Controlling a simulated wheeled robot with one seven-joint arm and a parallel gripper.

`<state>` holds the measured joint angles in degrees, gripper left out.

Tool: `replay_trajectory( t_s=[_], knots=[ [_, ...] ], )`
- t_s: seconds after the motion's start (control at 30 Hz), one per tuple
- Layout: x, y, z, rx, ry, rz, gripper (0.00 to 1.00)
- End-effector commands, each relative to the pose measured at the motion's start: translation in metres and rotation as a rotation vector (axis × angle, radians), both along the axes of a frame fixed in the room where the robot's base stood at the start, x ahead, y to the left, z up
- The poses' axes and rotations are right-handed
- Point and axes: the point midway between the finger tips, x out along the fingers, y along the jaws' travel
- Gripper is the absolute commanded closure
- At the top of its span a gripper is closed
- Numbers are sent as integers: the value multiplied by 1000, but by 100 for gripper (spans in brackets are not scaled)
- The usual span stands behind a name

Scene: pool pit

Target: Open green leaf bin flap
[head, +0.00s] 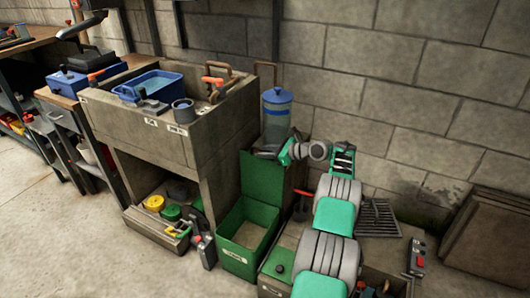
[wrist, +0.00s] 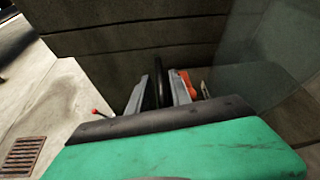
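The green leaf bin (head: 232,262) stands on the floor right of the concrete sink unit in the head view, with a small label on its front. Its flap (head: 262,178) stands upright at the back, and the inside of the bin shows. My gripper (head: 268,151) is just above the flap's top edge, by its right corner; I cannot tell whether they touch. In the wrist view, my gripper's grey fingers (wrist: 162,92) stand apart, with a dark upright shape between or behind them. The flap is not clearly seen there.
The concrete sink unit (head: 190,137) holds a blue tub (head: 147,87). A blue-topped canister (head: 277,115) stands close behind my gripper. A floor grate (head: 377,218) and a red-and-grey device (head: 416,258) lie to the right. Open floor lies left.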

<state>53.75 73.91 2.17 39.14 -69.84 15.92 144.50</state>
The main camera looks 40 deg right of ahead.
Motion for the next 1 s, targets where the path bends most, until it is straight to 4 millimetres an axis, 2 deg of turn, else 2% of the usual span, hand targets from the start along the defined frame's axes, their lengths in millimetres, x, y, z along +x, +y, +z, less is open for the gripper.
replay_trajectory(
  t_s=[0.1,0.37,0.73,1.0],
  knots=[
    [-1,-2,1,-2,-2,-3,67],
    [-3,-4,5,-3,-2,-3,67],
    [-58,-28,31,-2,-2,-3,67],
    [-65,-31,32,-2,-1,-1,67]
  ],
)
